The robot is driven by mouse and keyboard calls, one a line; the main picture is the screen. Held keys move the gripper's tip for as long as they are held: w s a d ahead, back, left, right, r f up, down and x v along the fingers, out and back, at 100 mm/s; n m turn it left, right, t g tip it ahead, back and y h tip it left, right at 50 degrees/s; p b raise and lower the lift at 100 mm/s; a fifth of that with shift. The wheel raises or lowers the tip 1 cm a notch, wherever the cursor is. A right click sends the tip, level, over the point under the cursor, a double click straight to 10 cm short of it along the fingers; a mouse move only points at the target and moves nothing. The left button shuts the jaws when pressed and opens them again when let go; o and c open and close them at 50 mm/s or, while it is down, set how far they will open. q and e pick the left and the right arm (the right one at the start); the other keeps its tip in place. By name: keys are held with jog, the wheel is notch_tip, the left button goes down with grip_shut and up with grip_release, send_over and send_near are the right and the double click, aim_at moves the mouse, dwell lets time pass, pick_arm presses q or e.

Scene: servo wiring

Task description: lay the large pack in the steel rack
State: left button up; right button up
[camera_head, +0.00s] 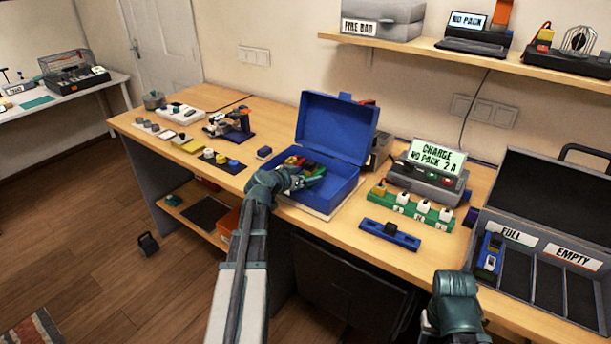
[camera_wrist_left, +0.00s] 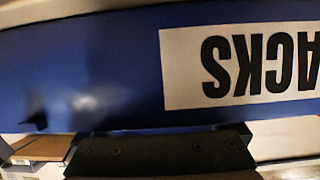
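The blue box (camera_head: 343,198) stands open on the bench with its lid up. Several small coloured packs (camera_head: 296,161) lie inside it; I cannot tell which is the large one. My left gripper (camera_head: 308,181) is at the box's front left edge, its tips over the inside. Whether it is open or holds anything is unclear. The left wrist view shows the box's blue wall (camera_wrist_left: 90,75) with an upside-down label (camera_wrist_left: 240,65) ending in "ACKS". My right gripper (camera_head: 457,285) is at the front of the bench, its fingertips not clear. I cannot clearly identify a steel rack.
A charger (camera_head: 428,185) reads "CHARGE NO PACK 2 A". Before it are a green strip (camera_head: 411,208) and a blue bar (camera_head: 390,235). An open case (camera_head: 560,240) marked FULL and EMPTY stands at the right. A shelf (camera_head: 470,57) hangs above.

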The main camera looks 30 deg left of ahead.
pick_arm(q)
jog(key=d+p+v, duration=0.1)
jog(key=p+v, duration=0.4)
jog(key=v, duration=0.8)
jog(key=shift+s+a, duration=0.3)
jog(key=shift+s, duration=0.2)
jog(key=shift+o, duration=0.5)
jog(key=m, duration=2.4)
jog(key=r+m+p, duration=0.1)
jog(key=m, duration=1.1)
jog(key=shift+w+a, duration=0.15)
jog(key=shift+a, duration=0.1)
